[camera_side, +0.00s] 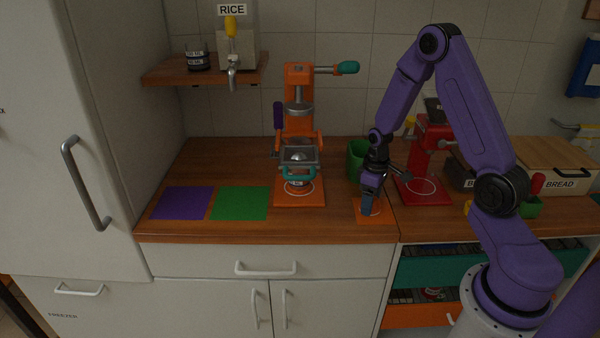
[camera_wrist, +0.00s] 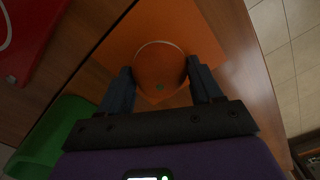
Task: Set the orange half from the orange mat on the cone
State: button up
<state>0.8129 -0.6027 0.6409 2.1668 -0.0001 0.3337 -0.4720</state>
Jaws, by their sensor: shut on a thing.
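The orange half (camera_wrist: 160,64) sits between my gripper's fingers in the wrist view, its round peel side with a small green stem spot facing the camera. My gripper (camera_side: 369,203) points down over the orange mat (camera_side: 386,217) and is shut on the orange half. The mat also shows around the fruit in the wrist view (camera_wrist: 178,22). In the side view the fingers largely hide the fruit. I cannot tell whether it touches the mat. The silver cone (camera_side: 298,156) is in the orange press (camera_side: 299,125), left of my gripper, with nothing visible on it.
A green cup (camera_side: 356,158) stands just behind my gripper. A red machine (camera_side: 432,150) is to the right. A purple mat (camera_side: 182,203) and a green mat (camera_side: 240,203) lie bare at left. The press's teal-tipped lever (camera_side: 347,68) sticks out to the right, up high.

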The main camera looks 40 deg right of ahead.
jog(key=shift+r, duration=3.55)
jog(key=shift+a, duration=0.1)
